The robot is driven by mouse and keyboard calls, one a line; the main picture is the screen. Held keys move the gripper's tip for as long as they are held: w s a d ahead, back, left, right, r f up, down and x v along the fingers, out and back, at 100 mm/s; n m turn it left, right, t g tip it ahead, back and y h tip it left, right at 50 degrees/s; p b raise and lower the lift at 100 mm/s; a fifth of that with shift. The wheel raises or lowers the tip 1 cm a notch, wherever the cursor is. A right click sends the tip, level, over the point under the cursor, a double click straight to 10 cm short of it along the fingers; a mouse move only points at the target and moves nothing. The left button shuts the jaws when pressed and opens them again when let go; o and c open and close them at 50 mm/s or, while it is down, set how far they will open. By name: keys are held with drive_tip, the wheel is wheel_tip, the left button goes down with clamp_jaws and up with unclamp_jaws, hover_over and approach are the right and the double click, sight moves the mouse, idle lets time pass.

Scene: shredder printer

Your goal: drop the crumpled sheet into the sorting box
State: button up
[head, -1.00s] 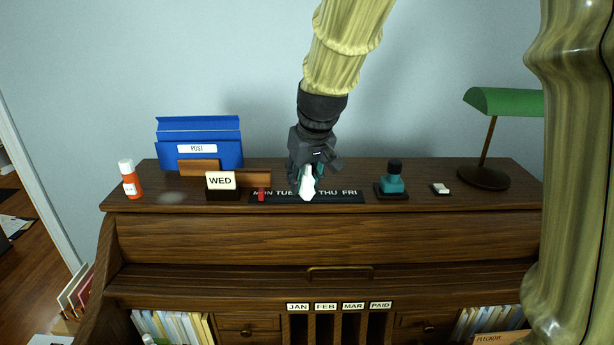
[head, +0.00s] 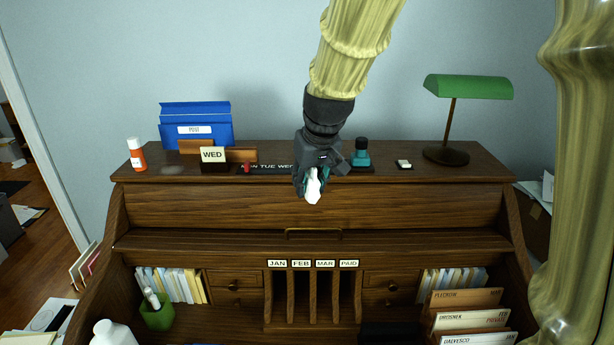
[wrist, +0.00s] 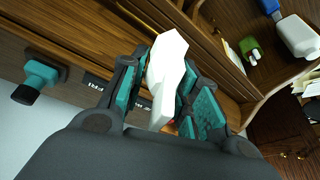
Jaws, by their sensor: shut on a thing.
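The crumpled sheet (head: 313,187) is a white, faceted lump. My gripper (head: 311,181) is shut on it and holds it in front of the upper part of the roll-top desk, below the level of its top shelf. In the wrist view the sheet (wrist: 166,70) sits between the teal finger pads of my gripper (wrist: 160,88). I cannot make out a box marked for sorting. A blue box labelled POST (head: 196,130) stands at the back left of the desk top.
On the desk top (head: 420,172) are an orange bottle (head: 137,156), a WED block (head: 213,155), a teal ink bottle (head: 361,156) and a green lamp (head: 468,88). Labelled pigeonholes (head: 313,298) are below. A green cup (head: 157,315) and a white bottle (head: 110,333) stand lower left.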

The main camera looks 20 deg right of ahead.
drive_tip(key=s+a+f, duration=0.1)
drive_tip(key=a+f, duration=0.2)
drive_tip(key=f, duration=0.9)
drive_tip(key=s+a+f, duration=0.1)
drive_tip(key=a+f, duration=0.3)
drive_tip(key=f, duration=0.9)
drive_tip(key=s+a+f, duration=0.1)
drive_tip(key=a+f, duration=0.3)
drive_tip(key=f, duration=0.8)
drive_tip(key=shift+s+a+f+n, duration=0.2)
drive_tip(key=shift+n, duration=0.2)
